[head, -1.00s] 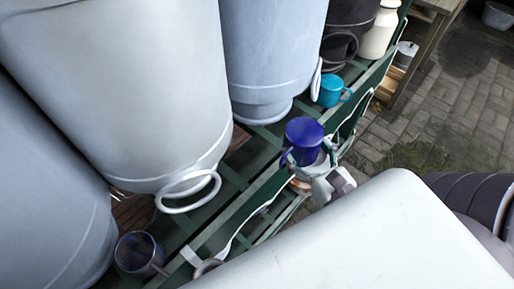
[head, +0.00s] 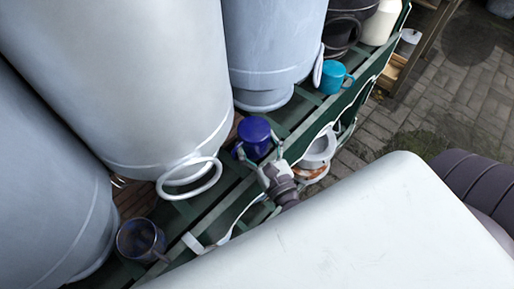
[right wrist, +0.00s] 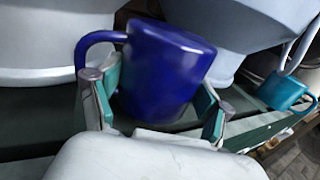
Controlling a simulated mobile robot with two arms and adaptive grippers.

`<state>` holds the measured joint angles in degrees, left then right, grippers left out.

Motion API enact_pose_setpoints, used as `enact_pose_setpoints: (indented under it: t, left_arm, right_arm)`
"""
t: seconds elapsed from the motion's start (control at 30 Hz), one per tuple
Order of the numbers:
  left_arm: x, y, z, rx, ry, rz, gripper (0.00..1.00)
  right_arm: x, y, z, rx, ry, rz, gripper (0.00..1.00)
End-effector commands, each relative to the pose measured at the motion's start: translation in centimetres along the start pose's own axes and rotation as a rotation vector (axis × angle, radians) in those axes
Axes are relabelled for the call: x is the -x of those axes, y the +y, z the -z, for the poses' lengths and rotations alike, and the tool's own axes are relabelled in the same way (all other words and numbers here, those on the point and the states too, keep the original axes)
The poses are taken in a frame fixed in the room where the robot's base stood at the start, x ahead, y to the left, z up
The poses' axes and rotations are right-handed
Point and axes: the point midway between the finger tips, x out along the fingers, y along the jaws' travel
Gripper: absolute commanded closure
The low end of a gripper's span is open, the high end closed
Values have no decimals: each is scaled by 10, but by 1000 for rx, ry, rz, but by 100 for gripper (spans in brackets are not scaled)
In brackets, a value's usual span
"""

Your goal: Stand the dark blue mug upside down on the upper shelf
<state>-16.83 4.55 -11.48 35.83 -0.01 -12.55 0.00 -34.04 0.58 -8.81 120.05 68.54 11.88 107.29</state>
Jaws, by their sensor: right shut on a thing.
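The dark blue mug (head: 256,140) is upside down, its closed base facing up, over the green slatted upper shelf (head: 207,212). The mug also shows large in the right wrist view (right wrist: 165,75), with its handle to the left. My right gripper (head: 262,168) is shut on the mug, with one finger on each side of it in the wrist view (right wrist: 155,108). The mug's lower rim is partly hidden, so I cannot tell whether it touches the shelf. My left gripper is not in view.
Large grey churns (head: 120,75) and (head: 270,45) stand close behind the mug. A teal mug (head: 332,77) stands farther right on the shelf. A bluish grey mug (head: 138,238) stands open side up at the lower left. White enamelware (head: 318,152) shows below the shelf edge.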

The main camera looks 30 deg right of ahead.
Motion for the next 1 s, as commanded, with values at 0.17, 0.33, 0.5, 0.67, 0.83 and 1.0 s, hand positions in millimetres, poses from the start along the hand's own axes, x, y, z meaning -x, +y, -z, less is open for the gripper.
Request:
enact_pose_setpoints:
  t: [0.17, 0.33, 0.5, 0.67, 0.83, 1.0]
  left_arm:
    - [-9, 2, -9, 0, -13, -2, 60]
    - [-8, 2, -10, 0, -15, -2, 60]
    - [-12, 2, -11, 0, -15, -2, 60]
    - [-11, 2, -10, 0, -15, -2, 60]
    - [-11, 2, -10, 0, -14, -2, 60]
    - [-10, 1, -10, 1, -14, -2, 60]
  right_arm:
    - [0, 0, 18, 0, -1, -1, 64]
    - [0, 0, 17, -1, -2, 1, 64]
    - [0, 0, 21, -1, -1, 1, 64]
    - [0, 0, 21, -1, 0, 1, 1]
    - [0, 0, 21, 0, 0, 0, 0]
    - [0, 0, 20, 0, 1, 0, 0]
